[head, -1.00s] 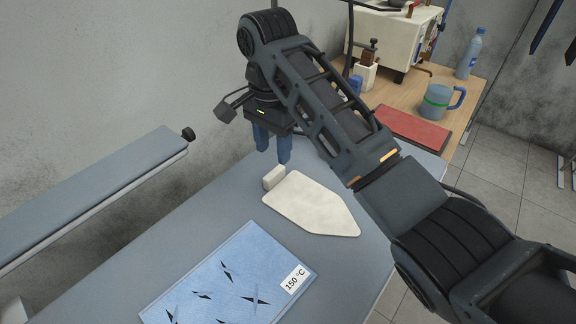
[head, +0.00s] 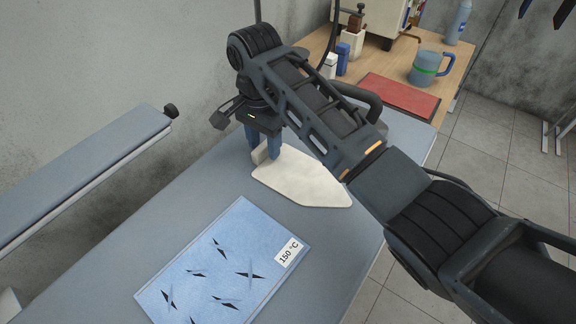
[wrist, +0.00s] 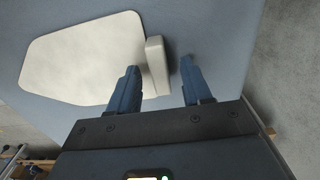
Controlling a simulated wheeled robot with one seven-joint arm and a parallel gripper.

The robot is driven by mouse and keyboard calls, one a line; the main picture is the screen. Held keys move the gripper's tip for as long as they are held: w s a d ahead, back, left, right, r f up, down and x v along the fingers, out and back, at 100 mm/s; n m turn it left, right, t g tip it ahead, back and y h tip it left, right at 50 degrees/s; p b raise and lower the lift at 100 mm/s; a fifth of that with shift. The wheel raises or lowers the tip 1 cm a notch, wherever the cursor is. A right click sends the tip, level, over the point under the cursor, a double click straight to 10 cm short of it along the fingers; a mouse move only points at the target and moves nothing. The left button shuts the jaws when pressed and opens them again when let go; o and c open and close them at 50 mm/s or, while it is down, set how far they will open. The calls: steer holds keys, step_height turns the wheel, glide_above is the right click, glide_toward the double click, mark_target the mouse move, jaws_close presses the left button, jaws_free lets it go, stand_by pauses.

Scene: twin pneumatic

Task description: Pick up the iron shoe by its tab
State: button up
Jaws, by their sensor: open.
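The iron shoe (head: 302,183) is a flat cream plate with a pointed end, lying on the grey-blue board. Its tab (head: 259,155) is a small upright cream block at the blunt end. My gripper (head: 264,158) points down at the tab, with blue fingers. In the wrist view, the shoe (wrist: 82,58) lies to the left and the tab (wrist: 157,62) stands between the two open fingers of my gripper (wrist: 160,75). The tab is nearer the left finger, and a gap shows to the right finger. I cannot tell whether the left finger touches it.
A blue cloth (head: 215,275) with dark marks and a "150 °C" label lies in front of the shoe on the board (head: 150,225). A narrow padded board (head: 80,180) is at left. A wooden table behind holds a red pad (head: 398,96) and a mug (head: 425,68).

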steer(key=shift+c, duration=0.3)
jaws_close()
steer(key=shift+r, duration=0.15)
